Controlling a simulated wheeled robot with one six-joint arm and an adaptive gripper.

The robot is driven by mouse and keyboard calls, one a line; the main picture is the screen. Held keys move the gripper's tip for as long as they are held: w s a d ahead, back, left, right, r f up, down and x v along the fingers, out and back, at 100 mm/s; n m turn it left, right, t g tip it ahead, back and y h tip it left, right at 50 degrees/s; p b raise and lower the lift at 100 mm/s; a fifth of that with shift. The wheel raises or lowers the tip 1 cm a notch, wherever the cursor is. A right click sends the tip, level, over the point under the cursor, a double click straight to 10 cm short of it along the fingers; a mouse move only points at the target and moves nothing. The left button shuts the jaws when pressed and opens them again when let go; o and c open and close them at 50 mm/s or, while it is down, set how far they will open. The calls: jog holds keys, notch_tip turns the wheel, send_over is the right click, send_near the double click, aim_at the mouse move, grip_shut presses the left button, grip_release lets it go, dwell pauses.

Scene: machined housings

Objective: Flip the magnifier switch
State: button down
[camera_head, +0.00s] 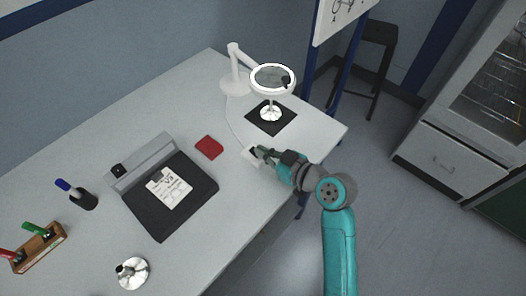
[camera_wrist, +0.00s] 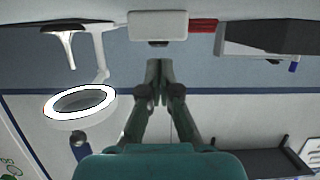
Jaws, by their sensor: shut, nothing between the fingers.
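The magnifier (camera_head: 272,78) is a white ring lamp with a lens on a white jointed arm at the back right of the table. Its ring looks bright white, and it also shows at the left in the wrist view (camera_wrist: 80,103). A small white switch box (camera_head: 250,159) lies on the table, with a thin cable running from it towards the lamp base. In the wrist view the switch box (camera_wrist: 158,22) is at the top centre, with a small dark part on its lower edge. My gripper (camera_head: 259,150) is shut and empty, its fingertips (camera_wrist: 159,66) close to the box; contact is unclear.
A metal part (camera_head: 270,113) stands on a black mat under the magnifier. A red block (camera_head: 209,147) lies left of the switch. A dark tray (camera_head: 150,222) with a label card, a pen holder (camera_head: 84,201) and another metal part (camera_head: 133,272) are further left.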

aim_at(266, 166)
jog(key=f, duration=0.3)
jog(key=shift+s+d+g, duration=0.2)
jog(key=shift+d+g, duration=0.1)
jog(key=shift+d, duration=0.05)
jog(key=shift+s+d+r, duration=0.15)
jog(key=shift+d, duration=0.05)
jog(key=s+d+r, duration=0.4)
jog(key=r, duration=0.1)
jog(key=shift+d, duration=0.4)
jog(key=shift+d, duration=0.1)
